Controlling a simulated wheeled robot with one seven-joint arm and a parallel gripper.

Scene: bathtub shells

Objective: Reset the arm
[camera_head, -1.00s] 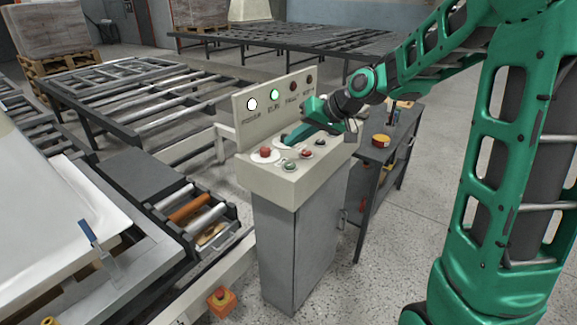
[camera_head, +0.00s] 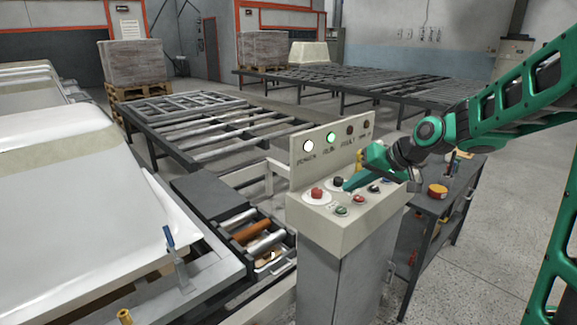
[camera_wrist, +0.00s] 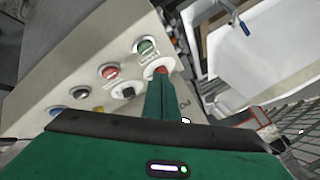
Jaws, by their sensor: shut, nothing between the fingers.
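My green arm comes in from the right in the head view. My gripper (camera_head: 352,182) is shut and empty, with its tip just over the button panel of the control console (camera_head: 330,228). In the head view the tip is to the right of the large red button (camera_head: 317,193). In the wrist view my shut fingers (camera_wrist: 162,84) stick out over the panel (camera_wrist: 75,75) and overlap the red button (camera_wrist: 158,67) there. I cannot tell whether they touch it. A green button (camera_wrist: 146,46) and several other buttons lie beside them.
The console's upright plate has a lit white lamp (camera_head: 307,146) and a lit green lamp (camera_head: 331,138). A dark side table (camera_head: 436,212) with a yellow-red round item (camera_head: 437,192) stands right of the console. A roller frame (camera_head: 205,125) and white shells (camera_head: 60,170) lie left.

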